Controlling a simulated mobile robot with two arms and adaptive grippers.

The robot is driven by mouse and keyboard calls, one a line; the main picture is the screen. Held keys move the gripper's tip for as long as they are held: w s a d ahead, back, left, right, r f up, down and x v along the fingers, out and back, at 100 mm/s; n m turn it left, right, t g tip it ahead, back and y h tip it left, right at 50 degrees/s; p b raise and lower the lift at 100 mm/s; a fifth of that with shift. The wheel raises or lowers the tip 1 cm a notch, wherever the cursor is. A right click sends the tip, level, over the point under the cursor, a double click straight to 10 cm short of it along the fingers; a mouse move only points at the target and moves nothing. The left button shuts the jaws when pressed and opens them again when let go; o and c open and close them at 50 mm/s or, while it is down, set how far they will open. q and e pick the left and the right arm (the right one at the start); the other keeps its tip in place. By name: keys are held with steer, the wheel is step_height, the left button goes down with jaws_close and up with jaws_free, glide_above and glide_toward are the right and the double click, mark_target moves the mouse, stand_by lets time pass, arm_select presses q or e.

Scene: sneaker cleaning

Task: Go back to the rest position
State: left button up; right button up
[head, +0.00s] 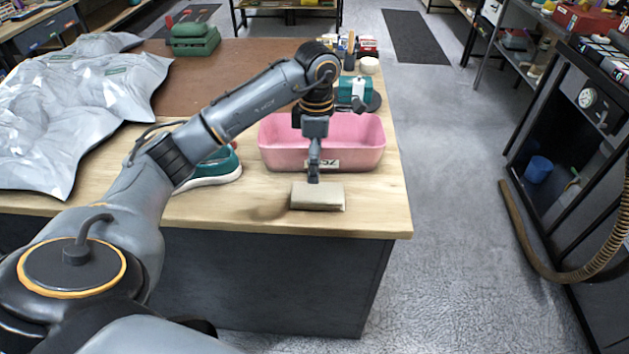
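My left arm reaches across the table in the head view. My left gripper (314,179) points down, just in front of the pink basin (370,150). Its tip is right at the back edge of a small beige block (319,197), like a sponge or folded cloth, which lies near the table's front edge. The fingers are seen edge-on, so their opening and any contact with the block are unclear. A teal sneaker with a white sole (218,170) lies left of the basin, partly behind my arm. My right gripper is not in view.
The wooden table (385,215) has a brown mat (245,60) at the back. Crumpled silver bags (60,120) cover its left side. A green toolbox (193,38), a teal box (345,90) and small items stand behind. A dark cabinet with a hose (520,235) stands right, across open floor.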

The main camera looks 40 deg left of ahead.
arm_select(q)
step_height(320, 180, up, 2)
steer(key=shift+r, duration=0.1)
stand_by(0.5)
